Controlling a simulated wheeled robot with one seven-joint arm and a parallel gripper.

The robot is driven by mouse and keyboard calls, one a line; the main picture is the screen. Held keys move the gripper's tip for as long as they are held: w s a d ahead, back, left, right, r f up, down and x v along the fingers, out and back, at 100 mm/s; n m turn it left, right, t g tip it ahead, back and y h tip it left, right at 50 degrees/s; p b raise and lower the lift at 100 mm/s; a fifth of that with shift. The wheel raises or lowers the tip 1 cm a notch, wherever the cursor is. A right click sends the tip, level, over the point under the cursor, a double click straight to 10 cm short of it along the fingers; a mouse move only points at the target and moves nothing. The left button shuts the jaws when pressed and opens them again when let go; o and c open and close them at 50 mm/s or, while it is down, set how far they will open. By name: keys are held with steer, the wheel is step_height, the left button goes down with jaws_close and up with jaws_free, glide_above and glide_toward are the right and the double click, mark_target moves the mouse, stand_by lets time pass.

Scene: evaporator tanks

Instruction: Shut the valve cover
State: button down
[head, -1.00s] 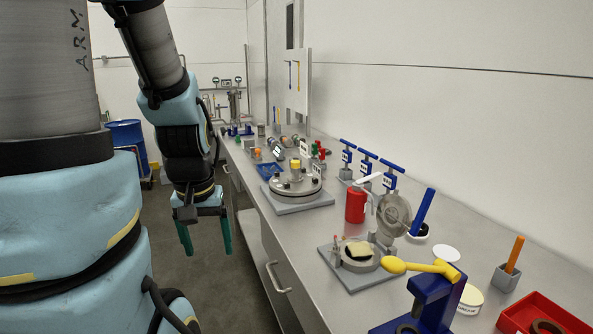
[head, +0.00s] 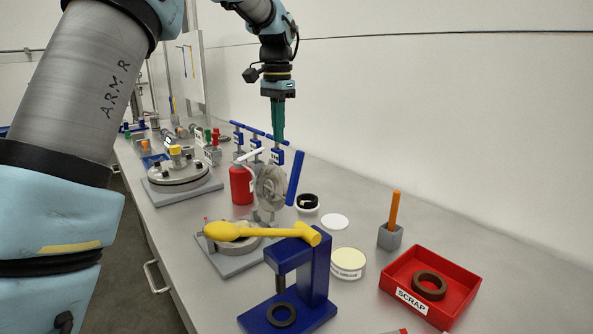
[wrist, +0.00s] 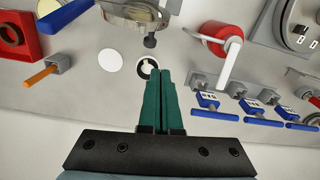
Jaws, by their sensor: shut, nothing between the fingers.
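The valve cover looks to be the round grey, partly see-through disc (head: 271,187), standing open and upright on its hinge behind a low ring body. A blue bar slants up beside it. The body sits on a grey plate (head: 231,266), partly hidden by a yellow mallet-shaped handle. In the wrist view the cover (wrist: 134,11) shows at the top edge. My gripper (head: 277,140) hangs fingers-down above and behind the cover, near the wall side, touching nothing I can see. In the wrist view its green fingers (wrist: 164,76) are together and empty.
A red bottle (head: 241,184) stands left of the cover, with blue-handled valves (head: 257,153) behind it. A blue press (head: 312,268) with the yellow handle (head: 262,233) stands in front. A white disc (head: 335,222), grease tin (head: 348,262) and red scrap tray (head: 456,307) lie to the right.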

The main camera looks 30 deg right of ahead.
step_height(320, 180, down, 8)
steer(key=s+m+p, duration=0.1)
steer(key=p, duration=0.2)
steer(key=shift+s, duration=0.4)
stand_by(0.6)
